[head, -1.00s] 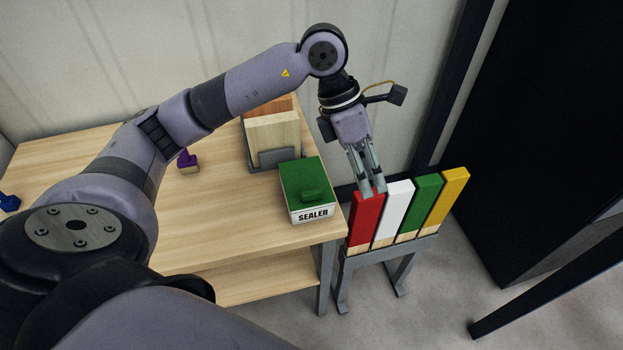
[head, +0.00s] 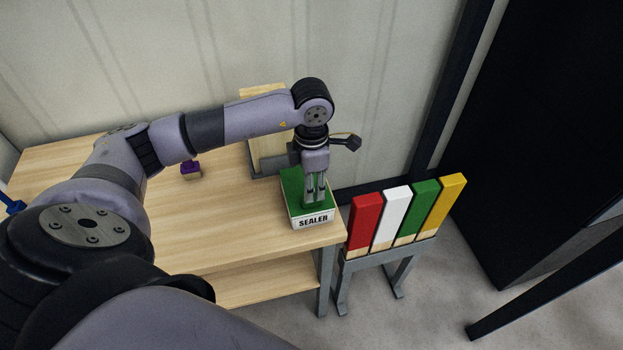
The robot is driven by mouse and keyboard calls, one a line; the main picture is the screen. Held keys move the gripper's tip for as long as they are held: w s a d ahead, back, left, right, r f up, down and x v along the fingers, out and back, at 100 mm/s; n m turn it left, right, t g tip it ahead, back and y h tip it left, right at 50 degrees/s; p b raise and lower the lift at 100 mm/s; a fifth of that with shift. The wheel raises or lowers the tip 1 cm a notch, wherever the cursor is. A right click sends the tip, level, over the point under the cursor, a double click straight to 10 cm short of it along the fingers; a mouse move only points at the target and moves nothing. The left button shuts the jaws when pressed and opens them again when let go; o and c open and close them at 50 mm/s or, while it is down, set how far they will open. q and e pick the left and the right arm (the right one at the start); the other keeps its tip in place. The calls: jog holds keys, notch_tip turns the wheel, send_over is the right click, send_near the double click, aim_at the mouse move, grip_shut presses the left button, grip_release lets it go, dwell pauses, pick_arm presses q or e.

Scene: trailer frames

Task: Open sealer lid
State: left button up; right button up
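The sealer (head: 314,221) is a white box with a green lid (head: 291,186) and "SEALER" written on its front. It stands near the right front corner of the wooden table. The lid lies flat on the box. My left gripper (head: 315,203) points down over the lid, with its fingers at the place of the lid's green handle. The fingers hide the handle, so I cannot tell whether they are closed on it. My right gripper is not in view.
A rack (head: 385,254) with red (head: 366,217), white, green and yellow boards stands right of the table (head: 230,225). A purple stamp-like object (head: 190,169) sits on the table at left. Wooden boards (head: 262,93) stand behind the sealer. The table's front middle is clear.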

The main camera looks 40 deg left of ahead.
pick_arm(q)
jog(key=shift+f+p, duration=0.4)
jog(key=shift+f, duration=2.1)
grip_shut()
